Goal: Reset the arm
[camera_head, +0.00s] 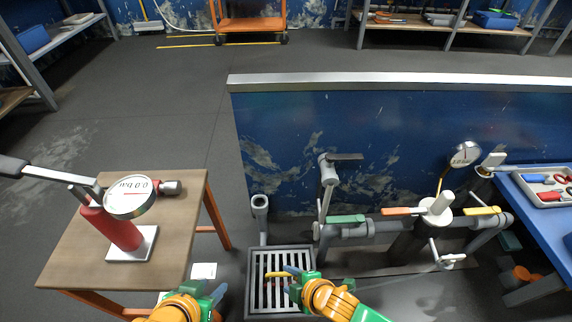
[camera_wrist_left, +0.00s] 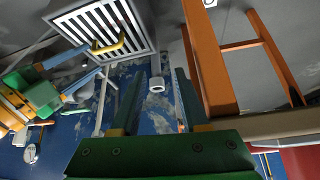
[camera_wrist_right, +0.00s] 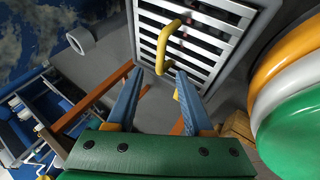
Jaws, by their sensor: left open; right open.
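My left gripper (camera_head: 217,293) is at the bottom of the head view, between the wooden table and the floor grate. In the left wrist view its two fingers (camera_wrist_left: 158,100) stand apart with nothing between them. My right gripper (camera_head: 290,281) is over the floor grate (camera_head: 253,283). In the right wrist view its blue fingers (camera_wrist_right: 153,90) are spread and empty. A yellow handle (camera_wrist_right: 168,42) on the grate shows just beyond these fingertips. I cannot tell whether they touch it. The handle is also in the head view (camera_head: 276,274).
A wooden table (camera_head: 75,262) at left carries a red hand pump with a gauge (camera_head: 130,197). Grey pipes (camera_head: 380,225) with green, orange and yellow levers run along a low blue wall (camera_head: 400,130). A blue table (camera_head: 540,215) with a tray is at right. Floor behind is open.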

